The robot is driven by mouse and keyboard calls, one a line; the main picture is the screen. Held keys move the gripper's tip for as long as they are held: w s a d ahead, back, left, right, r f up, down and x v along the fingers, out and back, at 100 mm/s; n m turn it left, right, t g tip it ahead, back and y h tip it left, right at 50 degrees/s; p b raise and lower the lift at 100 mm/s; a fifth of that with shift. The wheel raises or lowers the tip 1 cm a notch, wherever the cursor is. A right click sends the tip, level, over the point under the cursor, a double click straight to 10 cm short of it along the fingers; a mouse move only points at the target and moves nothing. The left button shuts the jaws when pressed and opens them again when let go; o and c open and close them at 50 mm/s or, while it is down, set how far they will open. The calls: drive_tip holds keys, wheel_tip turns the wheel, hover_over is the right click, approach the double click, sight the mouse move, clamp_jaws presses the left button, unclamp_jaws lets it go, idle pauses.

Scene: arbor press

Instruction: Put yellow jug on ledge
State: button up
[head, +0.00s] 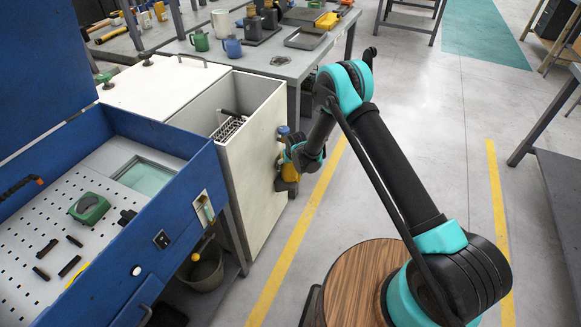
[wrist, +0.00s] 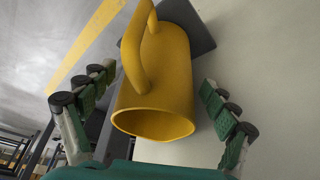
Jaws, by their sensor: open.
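The yellow jug (wrist: 170,75) is large in the wrist view, with its open mouth towards the camera and its handle on the left side. Its far end is against a dark grey plate (wrist: 198,32), which looks like the ledge beside a pale panel. Whether the jug bears fully on it is hard to tell. My gripper (wrist: 155,84) is open, with one finger on each side of the jug and visible gaps at both sides. In the head view the jug (head: 290,173) is partly hidden by my gripper (head: 297,158), beside the white cabinet.
The white cabinet (head: 255,165) has an open top and stands close left of my gripper. A blue workbench (head: 150,225) is at the left. A grey table (head: 270,55) behind holds a green mug (head: 199,41) and a blue mug (head: 232,47).

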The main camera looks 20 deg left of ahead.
drive_tip(key=shift+r, duration=0.15)
drive_tip(key=v, duration=1.2)
drive_tip(key=shift+s, duration=0.1)
drive_tip(key=s+d+r+m, duration=0.1)
drive_tip(key=d+r, duration=0.6)
drive_tip(key=d, duration=0.3)
drive_tip(key=s+d+r+m+h, duration=0.1)
drive_tip(key=d+r, duration=0.5)
drive_tip(key=d, duration=0.4)
drive_tip(key=s+d+r+m, duration=0.1)
drive_tip(key=d+r, duration=0.6)
drive_tip(key=d, duration=0.3)
drive_tip(key=s+d+r+m+h, duration=0.1)
drive_tip(key=s+d+r+m, duration=0.1)
drive_tip(key=s+d, duration=1.7)
drive_tip(key=s+m, duration=0.1)
drive_tip(key=s, duration=0.1)
drive_tip(key=shift+s+m+t, duration=0.25)
drive_tip(key=shift+m+t, duration=0.05)
